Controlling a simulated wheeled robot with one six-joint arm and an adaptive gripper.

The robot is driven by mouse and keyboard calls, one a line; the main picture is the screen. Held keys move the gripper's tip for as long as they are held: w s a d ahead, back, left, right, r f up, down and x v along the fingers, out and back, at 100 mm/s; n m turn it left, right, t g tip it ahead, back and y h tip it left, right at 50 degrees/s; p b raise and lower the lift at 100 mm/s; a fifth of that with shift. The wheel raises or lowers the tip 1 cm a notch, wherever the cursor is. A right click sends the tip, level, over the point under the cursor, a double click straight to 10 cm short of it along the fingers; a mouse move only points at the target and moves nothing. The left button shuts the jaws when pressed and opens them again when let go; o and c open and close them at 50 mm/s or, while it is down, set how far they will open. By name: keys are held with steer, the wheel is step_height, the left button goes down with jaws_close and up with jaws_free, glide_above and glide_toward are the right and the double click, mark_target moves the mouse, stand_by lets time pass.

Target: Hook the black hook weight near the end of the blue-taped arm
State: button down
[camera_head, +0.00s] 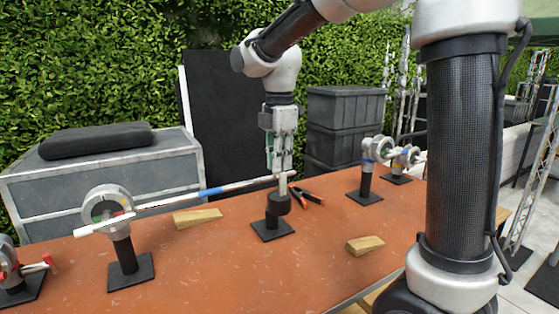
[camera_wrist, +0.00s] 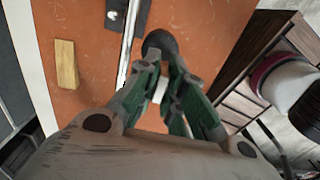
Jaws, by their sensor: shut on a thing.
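The black hook weight (camera_head: 278,203) is below my gripper (camera_head: 279,168), which is shut on its pale upper part. In the wrist view, the dark round weight (camera_wrist: 160,42) shows just beyond the fingertips (camera_wrist: 165,68). The white arm with blue tape (camera_head: 211,191) extends from a ring-headed stand (camera_head: 107,207) on the left, and its far end reaches my fingers. In the wrist view the arm (camera_wrist: 131,38) passes just left of the weight. I cannot tell whether the hook is over the arm or only beside it. A black base plate (camera_head: 272,230) is under the weight.
Wooden wedges lie on the orange table, one left (camera_head: 197,218) and one right (camera_head: 365,244). Pliers (camera_head: 309,196) lie close to the right of the weight. More stands (camera_head: 372,170) are at the back right, and a red-handled device (camera_head: 25,268) is at the left edge.

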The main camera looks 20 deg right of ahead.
steer(key=shift+w, duration=0.2)
steer(key=shift+w+a, duration=0.25)
steer(key=shift+w, duration=0.85)
steer(key=shift+w+a, duration=0.2)
steer(key=shift+w, duration=1)
steer(key=shift+f, duration=1)
steer(key=c, duration=1.4)
jaws_free()
steer(key=shift+c, duration=0.2)
